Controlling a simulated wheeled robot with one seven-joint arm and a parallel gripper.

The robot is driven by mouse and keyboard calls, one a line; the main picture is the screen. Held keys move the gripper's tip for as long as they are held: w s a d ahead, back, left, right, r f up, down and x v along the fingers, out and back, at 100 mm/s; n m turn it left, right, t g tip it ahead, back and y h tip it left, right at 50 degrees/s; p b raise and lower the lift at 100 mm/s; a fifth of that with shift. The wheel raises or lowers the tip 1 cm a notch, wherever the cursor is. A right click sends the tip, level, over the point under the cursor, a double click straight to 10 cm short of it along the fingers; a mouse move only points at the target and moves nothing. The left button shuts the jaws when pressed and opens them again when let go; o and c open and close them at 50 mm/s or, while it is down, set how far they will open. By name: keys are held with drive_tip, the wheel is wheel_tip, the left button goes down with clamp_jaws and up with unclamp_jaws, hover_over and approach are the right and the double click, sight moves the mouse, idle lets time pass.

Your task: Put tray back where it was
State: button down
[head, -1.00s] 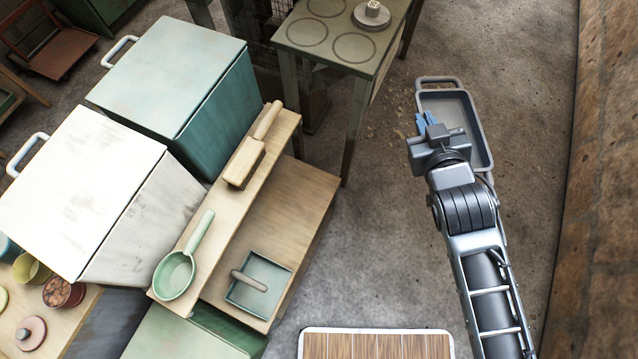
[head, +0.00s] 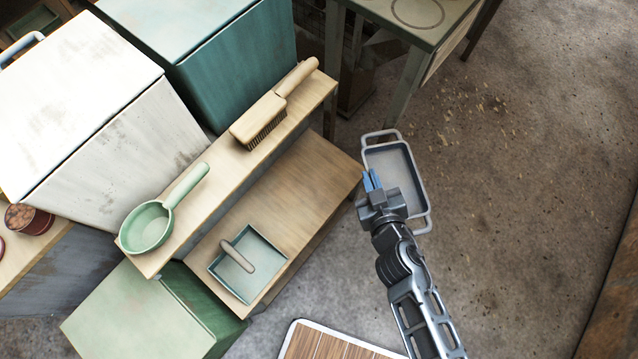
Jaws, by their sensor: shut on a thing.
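A shallow grey tray (head: 404,165) with a loop handle at each end is in the head view, right of the wooden shelf unit. My gripper (head: 372,182) has blue fingertips and is shut on the tray's near left side. The tray is held up in the air, and its far end lies beside the lower shelf's right corner in the picture. The fingertips' exact contact on the rim is partly hidden by the gripper body.
The lower wooden shelf (head: 312,180) holds a green dustpan (head: 262,272); its right part is bare. A table with ring markings (head: 418,12) stands behind. Open floor (head: 520,220) lies to the right.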

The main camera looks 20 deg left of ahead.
wheel_tip(320, 180, down, 4)
drive_tip(key=s+a+f+n+y+b, duration=0.1)
drive_tip(key=s+a+b, duration=0.1)
drive_tip(key=a, duration=0.1)
drive_tip(key=n+g+y+b, duration=0.2)
drive_tip(key=b, duration=1)
hover_over(302, 198)
drive_tip(key=f, duration=1.3)
drive_tip(key=shift+s+d, duration=0.3)
drive_tip(key=shift+d, duration=0.1)
drive_tip(key=shift+w+a+f+b, duration=0.1)
drive_tip(key=shift+w+a+b, duration=0.15)
drive_tip(key=shift+a+b, duration=0.2)
wheel_tip(302, 198, down, 4)
drive_tip(key=b, duration=0.4)
drive_tip(key=shift+f, duration=0.15)
drive_tip(key=c, duration=1.3)
unclamp_jaws()
drive_tip(key=shift+o, duration=0.2)
